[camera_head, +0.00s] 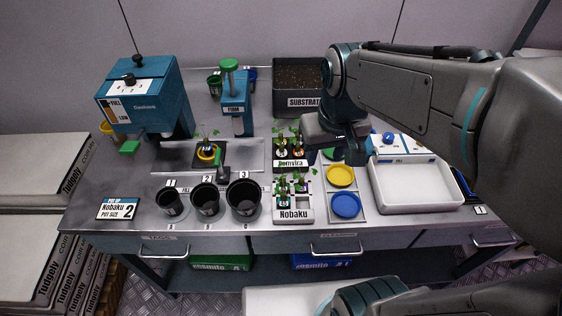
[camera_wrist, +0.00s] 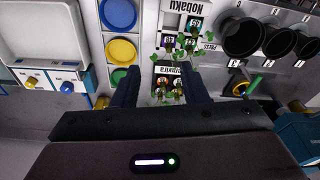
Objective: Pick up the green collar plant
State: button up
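Small leafy plants stand in two white racks. The front rack, marked Nobaku (camera_head: 293,215), holds plants (camera_head: 300,184); this rack also shows in the wrist view (camera_wrist: 187,6). The rear rack (camera_head: 291,163) holds two plants, one on the left (camera_head: 282,146) and one on the right (camera_head: 298,150). The collars are too small for me to tell which is green. My gripper (camera_wrist: 160,80) is open and empty, with the rear rack's plants (camera_wrist: 179,86) seen between its fingers. In the head view my gripper hangs right of the rear rack; its fingertips are hard to make out.
A tray of yellow (camera_head: 340,176), blue (camera_head: 346,205) and partly hidden green discs lies right of the racks. Black pots (camera_head: 243,198) stand to the left. A substrate bin (camera_head: 298,85) is behind.

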jog(key=w+a+f+n+g, duration=0.2)
jog(key=w+a+f, duration=0.2)
jog(key=w+a, duration=0.35)
send_over(282, 179)
jog(key=shift+n, duration=0.3)
notch_tip(282, 179, down, 8)
jog(key=shift+a+r, duration=0.1)
jog(key=shift+f+p, duration=0.3)
jog(key=shift+f, duration=2.6)
jog(key=shift+s, duration=0.1)
jog(key=shift+c, duration=0.3)
jog(key=c, duration=0.7)
